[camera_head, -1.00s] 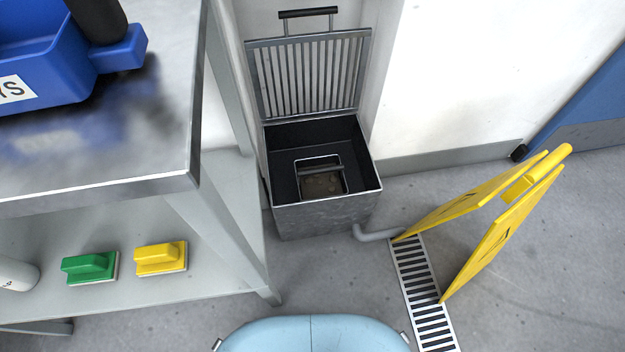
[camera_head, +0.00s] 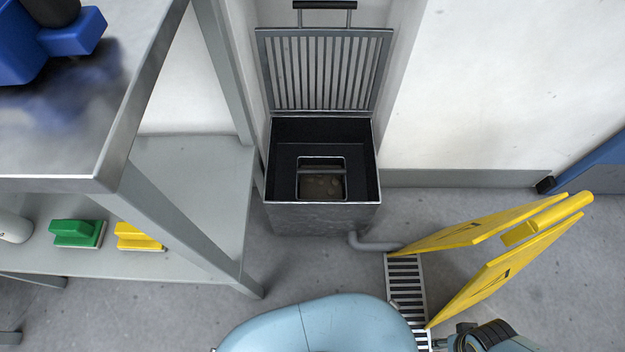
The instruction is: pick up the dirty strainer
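The dirty strainer (camera_head: 321,186) sits inside the open metal box (camera_head: 322,218) on the floor against the wall. It is a small square basket with brown dirt in it and a bar handle across its top. The slatted lid (camera_head: 325,72) of the box stands raised against the wall behind. Neither of my grippers is visible. Part of my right arm shows at the bottom edge, right of my light blue body.
A metal table with a lower shelf (camera_head: 190,185) stands close on the left, holding a green brush (camera_head: 77,233) and a yellow brush (camera_head: 136,238). A yellow floor sign (camera_head: 500,265) stands on the right by a floor drain grate (camera_head: 406,285). A pipe (camera_head: 372,243) leaves the box.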

